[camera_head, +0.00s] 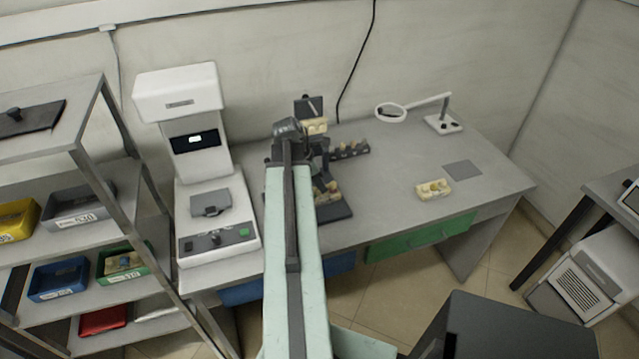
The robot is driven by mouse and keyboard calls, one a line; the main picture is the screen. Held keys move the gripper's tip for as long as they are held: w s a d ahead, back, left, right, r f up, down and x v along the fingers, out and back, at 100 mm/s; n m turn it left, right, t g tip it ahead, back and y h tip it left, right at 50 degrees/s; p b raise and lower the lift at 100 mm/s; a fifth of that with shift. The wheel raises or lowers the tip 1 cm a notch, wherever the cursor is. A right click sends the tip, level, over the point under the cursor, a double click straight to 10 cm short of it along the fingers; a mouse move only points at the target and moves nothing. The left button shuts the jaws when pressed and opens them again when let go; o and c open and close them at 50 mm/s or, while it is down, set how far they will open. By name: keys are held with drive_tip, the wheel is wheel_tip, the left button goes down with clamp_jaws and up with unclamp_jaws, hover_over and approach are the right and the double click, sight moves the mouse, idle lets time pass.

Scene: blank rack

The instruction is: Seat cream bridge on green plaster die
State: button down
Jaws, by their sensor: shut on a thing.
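My gripper (320,147) is a small dark shape at the far end of my pale green arm, over the back of the bench near the dark stand. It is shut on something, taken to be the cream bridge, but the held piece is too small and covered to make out. A cream block (316,126) shows just behind the gripper, under the dark stand's top. A cream base with yellowish pieces (434,189) lies on the right of the bench. I cannot pick out the green plaster die by its colour.
A dark rack (349,151) with several small pieces stands right of the gripper. A dark tray (337,213) is partly behind my arm. A white machine (205,170) stands left, a magnifier lamp (391,113) at back right. The grey bench (385,210) is clear between rack and cream base.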

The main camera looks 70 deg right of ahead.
drive_tip(key=shift+f+b, duration=0.4)
drive_tip(key=shift+f, duration=0.1)
drive_tip(key=c, duration=1.2)
unclamp_jaws()
drive_tip(key=shift+r, duration=0.15)
drive_tip(key=p+v, duration=0.7)
drive_tip(key=v, duration=0.1)
drive_tip(key=shift+p, duration=0.3)
drive_tip(key=shift+f, duration=0.2)
drive_tip(key=shift+s, duration=0.1)
